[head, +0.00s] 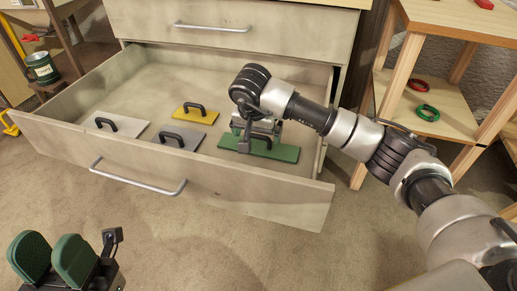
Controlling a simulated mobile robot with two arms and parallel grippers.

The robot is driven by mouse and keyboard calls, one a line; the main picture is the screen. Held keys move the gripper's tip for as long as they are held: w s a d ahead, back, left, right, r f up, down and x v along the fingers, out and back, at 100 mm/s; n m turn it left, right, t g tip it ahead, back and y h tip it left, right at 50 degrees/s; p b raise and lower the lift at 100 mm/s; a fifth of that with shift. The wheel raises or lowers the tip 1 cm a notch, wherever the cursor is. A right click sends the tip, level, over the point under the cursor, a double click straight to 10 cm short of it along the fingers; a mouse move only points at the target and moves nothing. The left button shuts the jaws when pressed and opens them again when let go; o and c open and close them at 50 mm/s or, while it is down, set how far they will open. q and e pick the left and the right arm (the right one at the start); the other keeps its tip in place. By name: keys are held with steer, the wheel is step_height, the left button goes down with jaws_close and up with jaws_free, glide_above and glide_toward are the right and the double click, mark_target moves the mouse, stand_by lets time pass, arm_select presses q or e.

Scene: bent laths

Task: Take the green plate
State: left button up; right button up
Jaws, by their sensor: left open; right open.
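The green plate (286,154) lies flat in the right part of the open drawer (255,197). A dark handle stands on it, partly hidden by my gripper. My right gripper (257,140) reaches down from the right over this handle with its jaws open. I cannot tell whether its fingers touch the handle or the plate. My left gripper (51,258) is open and empty in front of the drawer at the lower left, its two green pads apart.
The drawer also holds a yellow plate (208,119), a grey plate (192,133) and a whitish plate (128,121), each with a dark handle. A wooden shelf (446,110) with red and green rings stands close on the right. A green can (42,68) stands at left.

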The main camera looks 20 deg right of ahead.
mark_target(258, 137)
steer(key=b+x, duration=0.1)
steer(key=x, duration=0.2)
steer(key=shift+f, duration=0.2)
steer(key=shift+r, duration=0.1)
steer(key=c, duration=0.9)
